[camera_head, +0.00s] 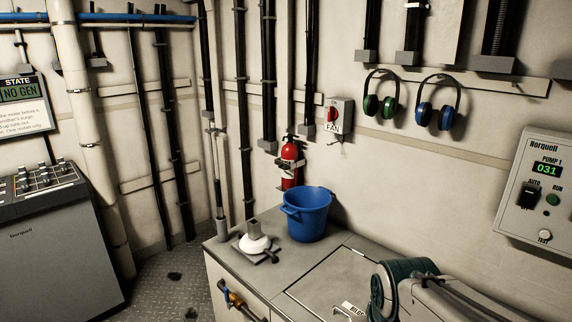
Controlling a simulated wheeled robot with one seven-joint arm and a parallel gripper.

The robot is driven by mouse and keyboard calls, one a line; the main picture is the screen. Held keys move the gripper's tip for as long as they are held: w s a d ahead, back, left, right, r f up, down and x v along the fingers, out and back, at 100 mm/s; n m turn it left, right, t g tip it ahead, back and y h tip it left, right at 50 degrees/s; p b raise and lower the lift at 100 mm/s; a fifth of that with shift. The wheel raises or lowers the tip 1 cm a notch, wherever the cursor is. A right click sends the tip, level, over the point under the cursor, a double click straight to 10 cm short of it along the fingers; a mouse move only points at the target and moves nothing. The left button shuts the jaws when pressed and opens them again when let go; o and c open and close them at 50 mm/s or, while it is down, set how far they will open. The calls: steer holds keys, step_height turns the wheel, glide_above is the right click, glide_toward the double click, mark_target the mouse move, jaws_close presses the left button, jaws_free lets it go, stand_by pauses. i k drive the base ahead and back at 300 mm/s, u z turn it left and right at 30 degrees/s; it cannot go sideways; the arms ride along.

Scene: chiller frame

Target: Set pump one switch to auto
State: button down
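The pump one panel (540,190) is a light grey box on the wall at the far right of the head view. It reads "Norquell" and "PUMP 1", with a green display (547,169) showing 031. The pump one switch (529,196) is a black handle low on the panel's left, under the label "AUTO". Its exact setting is too small to tell. A green lamp or button (552,199) marked "RUN" is to its right, and a pale "TEST" button (544,236) is below. My gripper is not in view.
A rounded teal and grey body (400,285) fills the bottom right, below the panel. A blue bucket (308,215) stands on the grey cabinet top (285,262). Two pairs of ear defenders (436,112) hang left of the panel. A fan switch box (339,117) is farther left.

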mark_target(528, 194)
steer(key=u, duration=0.15)
steer(key=k, duration=0.45)
steer(key=z, duration=1.2)
steer(key=i, duration=0.5)
steer(key=z, duration=0.05)
